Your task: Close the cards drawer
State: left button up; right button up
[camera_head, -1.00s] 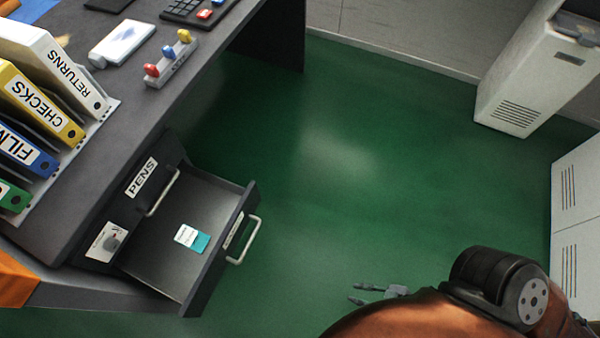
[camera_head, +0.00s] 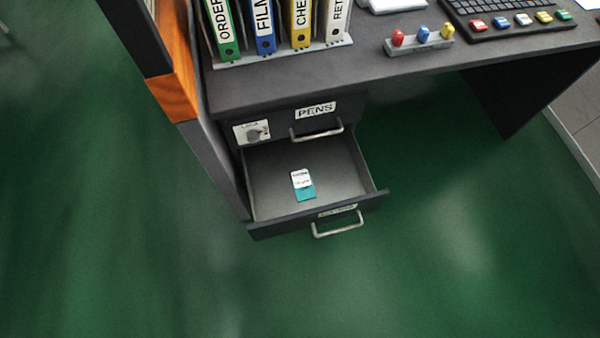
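An open drawer (camera_head: 268,227) sticks out of the dark desk pedestal, below a shut drawer labelled PENS (camera_head: 316,110). The open drawer's front has a metal handle (camera_head: 338,228) and a small label that I cannot read from this angle. A white and teal card pack (camera_head: 303,184) lies on the drawer's floor. A round knob or lock on a white plate (camera_head: 252,132) sits left of the PENS drawer's handle. Neither of my grippers shows in the head view now.
The desk top (camera_head: 290,82) holds a rack of binders (camera_head: 262,30), a stand with coloured knobs (camera_head: 420,40) and a keyboard with coloured buttons (camera_head: 510,18). An orange wooden panel (camera_head: 174,60) stands left of the pedestal. The green floor (camera_head: 400,290) before the drawer is clear.

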aim_at(344, 185)
jog(key=u, duration=0.8)
jog(key=k, duration=0.55)
jog(key=z, duration=0.8)
jog(key=k, duration=0.5)
jog(key=z, duration=1.15)
jog(key=i, duration=0.85)
jog(key=u, duration=2.2)
